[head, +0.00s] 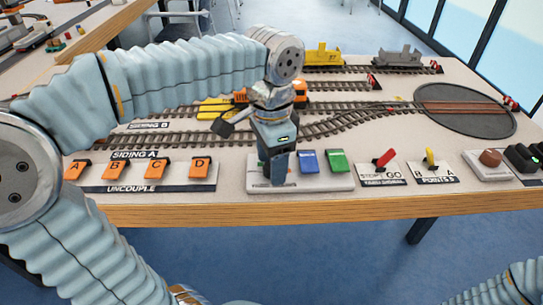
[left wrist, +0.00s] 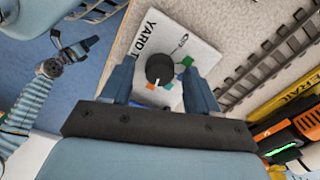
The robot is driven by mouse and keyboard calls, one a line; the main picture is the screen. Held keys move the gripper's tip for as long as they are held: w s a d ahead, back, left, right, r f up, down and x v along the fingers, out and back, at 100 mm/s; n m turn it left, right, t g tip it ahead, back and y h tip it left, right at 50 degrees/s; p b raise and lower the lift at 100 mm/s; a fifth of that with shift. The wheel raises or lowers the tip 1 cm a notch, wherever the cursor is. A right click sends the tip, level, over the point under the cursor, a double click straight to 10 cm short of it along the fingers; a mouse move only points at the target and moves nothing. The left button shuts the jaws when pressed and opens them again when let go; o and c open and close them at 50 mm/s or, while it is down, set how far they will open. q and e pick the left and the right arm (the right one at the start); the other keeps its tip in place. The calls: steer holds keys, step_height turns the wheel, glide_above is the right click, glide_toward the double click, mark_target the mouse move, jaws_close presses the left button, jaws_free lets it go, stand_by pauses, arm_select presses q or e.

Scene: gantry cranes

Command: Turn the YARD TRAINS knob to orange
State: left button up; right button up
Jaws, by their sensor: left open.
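The YARD TRAINS panel (left wrist: 194,40) is a white plate on the front part of the table. Its round black knob (left wrist: 160,67) shows in the left wrist view with a white mark at its lower edge. Small orange (left wrist: 168,86), blue (left wrist: 178,76) and green (left wrist: 187,61) patches lie around it. Which colour the mark points at is unclear. My left gripper (head: 278,180) points down over the panel, hiding the knob in the head view. Its open fingers (left wrist: 160,76) stand on either side of the knob, with gaps visible. My right gripper (left wrist: 74,48) is small in the left wrist view.
Blue (head: 308,161) and green (head: 337,160) blocks sit just right of my left gripper. The orange uncouple buttons (head: 155,167) lie left, the red signal lever (head: 384,158) and yellow points lever (head: 430,158) right. Tracks with an orange locomotive (head: 295,89) run behind.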

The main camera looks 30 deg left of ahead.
arm_select(q)
step_height(320, 180, up, 14)
stand_by(0.4)
steer(key=shift+f, duration=0.1)
stand_by(0.3)
